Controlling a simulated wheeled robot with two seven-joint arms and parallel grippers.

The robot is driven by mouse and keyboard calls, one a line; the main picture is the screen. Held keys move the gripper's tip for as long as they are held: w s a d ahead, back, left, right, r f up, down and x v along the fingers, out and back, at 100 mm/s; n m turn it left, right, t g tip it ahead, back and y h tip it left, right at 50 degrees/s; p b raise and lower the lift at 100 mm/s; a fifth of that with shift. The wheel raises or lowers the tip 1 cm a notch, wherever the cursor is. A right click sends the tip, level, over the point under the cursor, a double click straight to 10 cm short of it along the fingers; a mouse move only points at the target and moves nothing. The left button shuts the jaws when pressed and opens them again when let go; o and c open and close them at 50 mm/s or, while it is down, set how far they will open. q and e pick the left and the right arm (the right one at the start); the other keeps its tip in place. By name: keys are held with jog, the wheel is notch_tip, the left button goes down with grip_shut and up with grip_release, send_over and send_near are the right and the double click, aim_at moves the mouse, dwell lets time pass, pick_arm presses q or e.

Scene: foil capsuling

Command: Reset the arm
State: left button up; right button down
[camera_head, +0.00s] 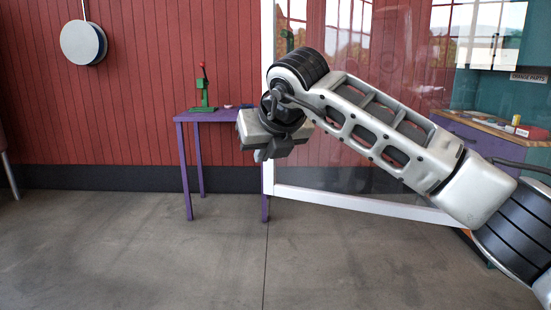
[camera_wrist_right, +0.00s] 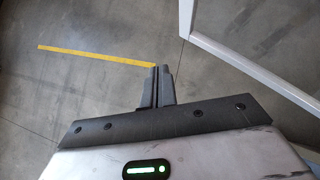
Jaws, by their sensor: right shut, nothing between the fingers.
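My right gripper (camera_head: 262,155) hangs at the end of my raised right arm, which comes in from the right in the head view. Its fingers point down and it is in front of the purple table (camera_head: 188,117). In the right wrist view the two dark fingers (camera_wrist_right: 160,72) are together with nothing between them, above bare floor. The gripper touches nothing that I can see. My left gripper is not in the head view.
A green press with a red knob (camera_head: 203,92) stands on the purple table. A white-framed clear panel (camera_head: 350,203) stands behind my arm. A counter with small items (camera_head: 495,123) is at the right. A yellow floor strip (camera_wrist_right: 95,55) shows in the wrist view. The front floor is clear.

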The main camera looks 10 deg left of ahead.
jog(key=s+a+r, duration=0.2)
jog(key=s+r, duration=0.4)
jog(key=r, duration=0.1)
jog(key=s+a+f+m+g+y, duration=0.1)
jog(key=s+a+f+g+y, duration=0.6)
jog(key=s+f+g+y, duration=0.5)
jog(key=w+d+f+m+t+h, duration=0.2)
jog(key=d+f+m+t, duration=0.3)
jog(key=d+m+t, duration=0.4)
jog(key=w+d+f+m+t+h+p, duration=0.15)
jog(key=d+f+m+t, duration=0.35)
jog(key=m, duration=0.7)
jog(key=w+d+f+m+t+h, duration=0.2)
jog(key=d+f+m+t+h, duration=0.15)
jog(key=d+m+t, duration=0.5)
jog(key=s+d+f+m+g+h, duration=0.3)
jog(key=s+d+f+m+g, duration=0.1)
jog(key=s+f, duration=0.4)
jog(key=s+d+f+m+g+h, duration=0.2)
jog(key=s+d+f+m+g, duration=0.2)
jog(key=s+f, duration=0.4)
notch_tip(320, 180, down, 5)
jog(key=shift+s+d+f+m+h, duration=0.15)
jog(key=shift+s+m+h, duration=0.1)
jog(key=shift+m+h, duration=0.2)
